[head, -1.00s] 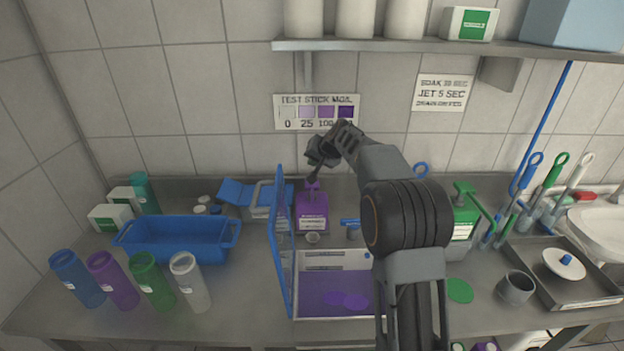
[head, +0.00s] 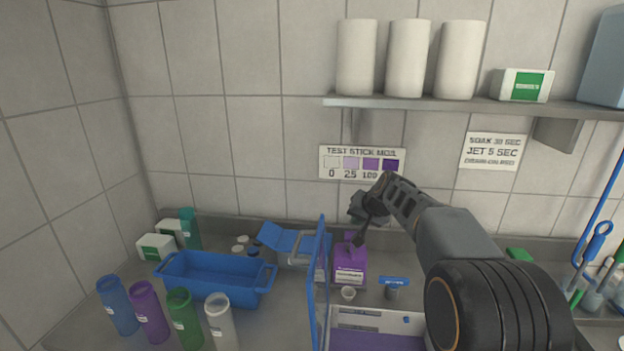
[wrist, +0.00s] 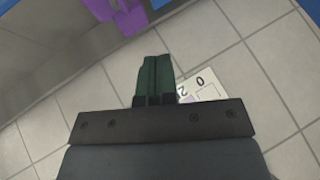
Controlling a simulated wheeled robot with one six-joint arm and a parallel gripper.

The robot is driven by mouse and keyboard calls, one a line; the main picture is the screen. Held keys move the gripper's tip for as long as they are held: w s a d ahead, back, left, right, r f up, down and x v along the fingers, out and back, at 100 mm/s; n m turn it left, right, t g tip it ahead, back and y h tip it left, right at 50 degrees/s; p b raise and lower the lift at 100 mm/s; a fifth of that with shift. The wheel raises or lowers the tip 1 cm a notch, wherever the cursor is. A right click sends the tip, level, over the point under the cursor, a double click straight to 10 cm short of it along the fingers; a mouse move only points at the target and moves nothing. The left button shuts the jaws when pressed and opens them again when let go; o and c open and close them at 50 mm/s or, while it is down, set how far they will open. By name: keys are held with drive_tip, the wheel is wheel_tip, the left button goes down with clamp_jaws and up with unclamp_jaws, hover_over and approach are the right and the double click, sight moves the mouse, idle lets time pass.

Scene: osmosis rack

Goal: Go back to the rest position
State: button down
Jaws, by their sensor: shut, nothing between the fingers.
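My gripper (head: 362,212) is up in front of the tiled wall, just below the test-stick chart (head: 361,163) and above the purple bottle (head: 350,264). In the wrist view its dark green fingers (wrist: 154,77) are together with nothing between them. Part of the chart (wrist: 205,90) shows beside the fingers there, and a purple thing shows at the top. My arm comes in from the lower right and hides part of the counter behind it.
A blue upright panel (head: 318,285) stands at the left of the purple-floored tray (head: 375,341). A blue bin (head: 215,280) and several coloured bottles are at the left. A shelf (head: 470,106) with white rolls (head: 407,58) runs above. Brushes (head: 592,260) stand at the right.

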drive_tip(key=s+f+n+g+h, duration=0.1)
drive_tip(key=s+f, duration=0.2)
drive_tip(key=s, duration=1.3)
drive_tip(key=s+f+n+g+h, duration=0.1)
drive_tip(key=s+f+n+h, duration=0.1)
drive_tip(key=s, duration=1.3)
drive_tip(key=shift+s+d+f+g, duration=0.3)
drive_tip(key=shift+s+f+g, duration=0.1)
drive_tip(key=shift+f, duration=0.25)
